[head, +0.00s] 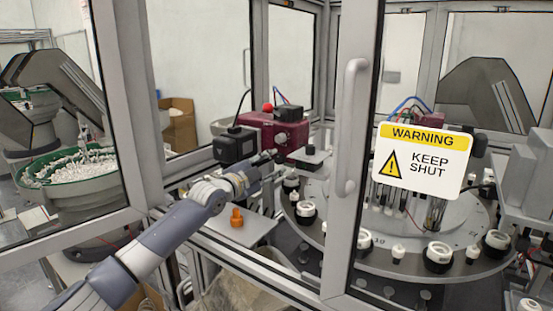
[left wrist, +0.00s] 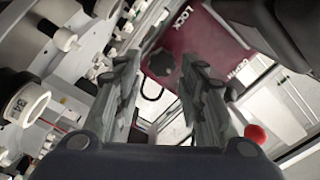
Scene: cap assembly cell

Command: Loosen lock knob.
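The lock knob (left wrist: 160,63) is a dark, lobed knob on a maroon panel (left wrist: 205,55), near the word LOCK in the left wrist view. The maroon housing (head: 293,129) also shows behind the open doorway in the head view. My left gripper (left wrist: 163,68) is open, with its two fingers spread and the knob appearing between their tips. I see no finger clearly touching it, and the depth gap is hard to judge. In the head view my left gripper (head: 272,158) is in front of the housing, small and partly blended with dark parts. My right gripper is not in view.
A black box (head: 235,146) is close to my gripper. An orange part (head: 236,217) sits on a plate below. A glass door with a warning sign (head: 423,162) fronts the rotary table (head: 400,250).

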